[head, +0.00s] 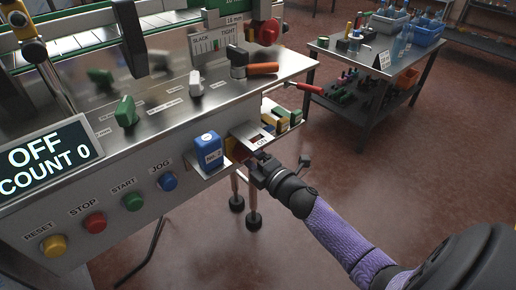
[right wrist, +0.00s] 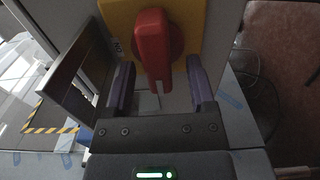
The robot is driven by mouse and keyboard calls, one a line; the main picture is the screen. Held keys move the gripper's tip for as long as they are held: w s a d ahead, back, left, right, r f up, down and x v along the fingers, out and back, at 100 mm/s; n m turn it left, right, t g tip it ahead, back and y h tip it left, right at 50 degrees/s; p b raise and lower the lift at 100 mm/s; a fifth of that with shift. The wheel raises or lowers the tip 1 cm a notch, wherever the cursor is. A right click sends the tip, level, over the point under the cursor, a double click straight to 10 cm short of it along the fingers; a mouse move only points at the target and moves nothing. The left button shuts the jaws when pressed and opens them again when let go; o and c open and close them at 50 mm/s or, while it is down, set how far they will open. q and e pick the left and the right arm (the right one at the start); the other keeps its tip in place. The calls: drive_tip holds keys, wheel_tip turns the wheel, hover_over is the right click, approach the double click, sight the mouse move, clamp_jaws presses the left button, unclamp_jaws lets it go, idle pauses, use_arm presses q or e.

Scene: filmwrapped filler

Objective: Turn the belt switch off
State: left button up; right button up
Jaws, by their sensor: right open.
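The belt switch is a red rotary handle (right wrist: 153,48) on a yellow plate (right wrist: 192,14) in the right wrist view. Its long grip points down in that picture. In the head view only a bit of its yellow and red shows, beside a small panel (head: 262,137) marked ON. My right gripper (right wrist: 160,90) is open, with one purple finger on each side of the handle's lower end. I cannot tell whether either finger touches it. In the head view my right gripper (head: 260,174) is at the machine's right end. My left gripper is not in view.
The machine's display (head: 48,155) reads OFF and COUNT 0. A blue box (head: 208,150) sits on a small shelf left of the switch. A red-handled lever (head: 305,87) sticks out above right. A cart (head: 375,75) stands behind; the floor between is clear.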

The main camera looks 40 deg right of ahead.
drive_tip(key=s+p, duration=0.2)
drive_tip(key=s, duration=0.7)
drive_tip(key=s+a+f+m+g+h+p, duration=0.1)
drive_tip(key=s+f+m+g, duration=0.4)
drive_tip(key=s+f, duration=0.45)
drive_tip(key=s+a+f+m+g+h+p, duration=0.15)
drive_tip(key=s+f+m+g, duration=0.45)
drive_tip(key=f, duration=0.7)
use_arm(q)
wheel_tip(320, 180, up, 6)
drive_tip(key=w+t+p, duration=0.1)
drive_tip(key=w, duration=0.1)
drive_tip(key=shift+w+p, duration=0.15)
drive_tip(key=shift+p, duration=0.2)
use_arm(e)
drive_tip(key=s+a+f+m+g, duration=0.2)
drive_tip(key=s+g, duration=0.1)
drive_tip(key=s, duration=0.8)
drive_tip(key=s+a+f+m+g, duration=0.1)
drive_tip(key=s+f+m+g, duration=0.2)
drive_tip(key=s, duration=0.9)
drive_tip(key=shift+a+f+g, duration=0.3)
drive_tip(key=shift+a+g, duration=0.05)
drive_tip(key=shift+g, duration=0.45)
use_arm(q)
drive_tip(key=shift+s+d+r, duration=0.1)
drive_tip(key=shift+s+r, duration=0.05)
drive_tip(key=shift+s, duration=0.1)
